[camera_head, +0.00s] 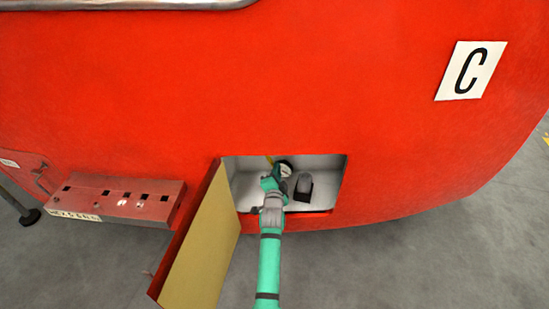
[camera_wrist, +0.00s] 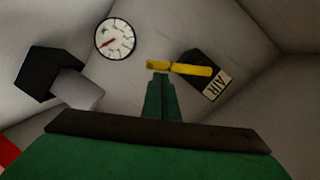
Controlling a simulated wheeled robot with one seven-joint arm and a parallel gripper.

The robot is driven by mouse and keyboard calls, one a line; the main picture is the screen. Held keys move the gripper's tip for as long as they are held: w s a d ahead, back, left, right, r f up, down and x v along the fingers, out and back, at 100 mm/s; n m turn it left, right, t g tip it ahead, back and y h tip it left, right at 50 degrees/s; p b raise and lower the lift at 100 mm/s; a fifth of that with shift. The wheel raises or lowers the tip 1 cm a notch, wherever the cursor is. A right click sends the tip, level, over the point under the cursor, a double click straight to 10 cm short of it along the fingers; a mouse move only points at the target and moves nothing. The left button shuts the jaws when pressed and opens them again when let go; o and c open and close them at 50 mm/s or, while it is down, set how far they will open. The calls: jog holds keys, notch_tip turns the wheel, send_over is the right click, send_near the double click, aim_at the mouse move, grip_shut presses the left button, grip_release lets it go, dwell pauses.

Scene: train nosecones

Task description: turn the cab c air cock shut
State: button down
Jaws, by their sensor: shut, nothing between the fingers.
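The cab marked C is a red nose with an open hatch (camera_head: 334,170) low in its front. In the wrist view the air cock's yellow handle (camera_wrist: 185,68) runs roughly level across the picture from a dark block with a white AIR label (camera_wrist: 217,84). In the head view only a small bit of yellow handle (camera_head: 269,159) shows above my gripper (camera_head: 270,183), which is inside the hatch. In the wrist view my green gripper (camera_wrist: 160,78) is shut and empty, its tips just below the handle's left, free end. I cannot tell whether they touch.
A round gauge (camera_wrist: 116,39) and a black block with a grey cylinder (camera_wrist: 80,88) sit inside the hatch. The hatch door (camera_head: 205,245) hangs open at lower left. A white C plate (camera_head: 471,70) is at upper right. A red box (camera_head: 120,198) juts out at left.

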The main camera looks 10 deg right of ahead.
jog(key=shift+w+a+f+m+t, duration=0.35)
jog(key=shift+a+f+m, duration=0.35)
jog(key=shift+m, duration=0.4)
jog(key=shift+w+a+f+m+t, duration=0.3)
jog(key=shift+a+f+m, duration=0.2)
jog(key=shift+a+m, duration=0.45)
jog(key=shift+w+d, duration=0.1)
jog(key=s+a, duration=0.2)
jog(key=s, duration=0.8)
jog(key=shift+s, duration=0.35)
jog(key=shift+r, duration=0.1)
jog(key=shift+d, duration=0.1)
